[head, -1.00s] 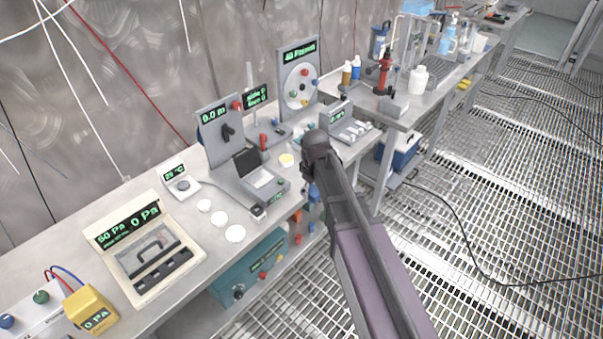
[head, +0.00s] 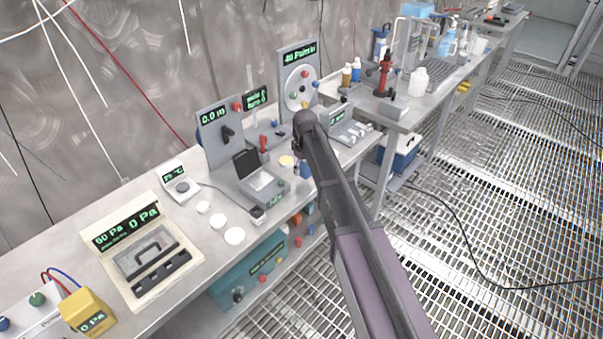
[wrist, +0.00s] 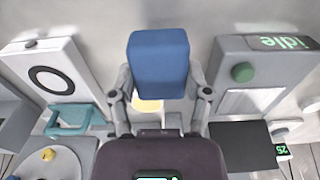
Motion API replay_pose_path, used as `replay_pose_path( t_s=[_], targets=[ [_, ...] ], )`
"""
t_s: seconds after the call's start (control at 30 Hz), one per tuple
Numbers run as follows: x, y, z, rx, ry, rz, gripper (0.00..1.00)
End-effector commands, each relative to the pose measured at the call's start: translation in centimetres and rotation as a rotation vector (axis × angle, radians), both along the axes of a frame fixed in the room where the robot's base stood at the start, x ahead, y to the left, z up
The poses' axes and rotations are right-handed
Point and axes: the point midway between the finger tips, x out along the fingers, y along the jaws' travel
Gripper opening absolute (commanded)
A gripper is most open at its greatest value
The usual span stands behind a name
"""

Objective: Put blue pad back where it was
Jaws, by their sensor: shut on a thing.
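In the wrist view, the blue pad (wrist: 159,64) is a rounded block between the two fingers of my gripper (wrist: 161,88). The gripper is shut on it. In the head view, part of the blue pad (head: 305,170) shows beside my arm, at the bench's front edge; my arm hides most of my gripper there. A pale yellow disc (head: 287,160) lies on the bench just left of the pad. It also shows in the wrist view (wrist: 148,105), partly hidden by the pad and gripper.
A grey device with a dark raised lid (head: 262,183) stands left of the pad. A teal bracket (wrist: 74,118) and a grey device with an "idle" display (wrist: 284,42) flank the gripper in the wrist view. White discs (head: 235,236) lie on the bench at left.

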Motion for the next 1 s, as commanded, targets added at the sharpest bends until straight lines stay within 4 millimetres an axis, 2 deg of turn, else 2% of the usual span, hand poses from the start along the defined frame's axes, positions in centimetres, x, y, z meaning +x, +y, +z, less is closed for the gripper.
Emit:
replay_pose_path(
  t_s=[0.17, 0.37, 0.7, 1.0],
  targets=[
    [0.1, 0.0, 0.0, 0.000, 0.000, 0.000, 0.11],
    [1.7, 0.5, -0.2, 0.000, 0.000, 0.000, 0.11],
    [1.2, 0.4, -3.3, 0.000, 0.000, 0.000, 0.11],
    [1.2, 0.4, -3.6, 0.000, 0.000, 0.000, 0.11]
  ],
)
